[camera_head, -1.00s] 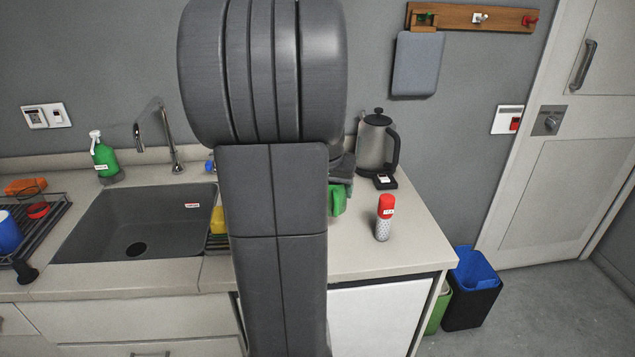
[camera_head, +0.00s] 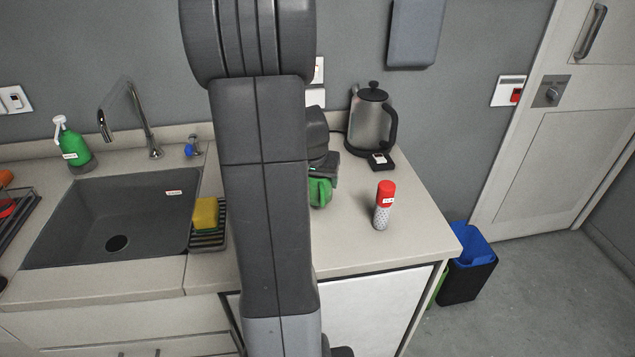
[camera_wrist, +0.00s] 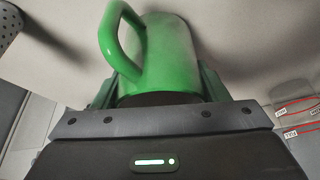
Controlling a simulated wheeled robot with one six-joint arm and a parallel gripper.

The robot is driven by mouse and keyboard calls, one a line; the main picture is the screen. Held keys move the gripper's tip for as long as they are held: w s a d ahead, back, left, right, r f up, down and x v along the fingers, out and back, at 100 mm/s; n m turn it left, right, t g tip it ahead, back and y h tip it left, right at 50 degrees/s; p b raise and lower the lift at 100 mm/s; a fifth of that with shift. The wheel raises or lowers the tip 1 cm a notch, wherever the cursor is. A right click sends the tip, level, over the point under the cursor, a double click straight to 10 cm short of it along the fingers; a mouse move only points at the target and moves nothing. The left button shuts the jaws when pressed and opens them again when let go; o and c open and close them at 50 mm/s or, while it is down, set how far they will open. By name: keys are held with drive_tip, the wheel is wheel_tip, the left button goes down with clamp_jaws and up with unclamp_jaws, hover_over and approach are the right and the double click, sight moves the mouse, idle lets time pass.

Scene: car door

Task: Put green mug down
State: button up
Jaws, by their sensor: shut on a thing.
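The green mug (camera_head: 320,191) shows at the right edge of my arm in the head view, over the counter to the right of the sink. In the wrist view the mug (camera_wrist: 172,58) fills the middle, its handle toward the upper left. My gripper (camera_wrist: 160,95) is shut on the mug, with a finger on each side of it. Part of the mug is hidden behind my arm in the head view. I cannot tell whether its base touches the countertop (camera_head: 350,235).
A red-capped shaker (camera_head: 384,205) stands right of the mug. A kettle (camera_head: 371,120) stands behind it. A sink (camera_head: 110,215) and a yellow sponge (camera_head: 205,214) on a rack are to the left. A blue-lined bin (camera_head: 470,265) stands beyond the counter's right end. Some counter near the front is clear.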

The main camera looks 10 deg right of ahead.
drive_tip(key=shift+f, duration=0.7)
drive_tip(key=shift+f, duration=0.25)
drive_tip(key=o, duration=1.2)
drive_tip(key=shift+r, duration=0.1)
drive_tip(key=shift+c, duration=0.2)
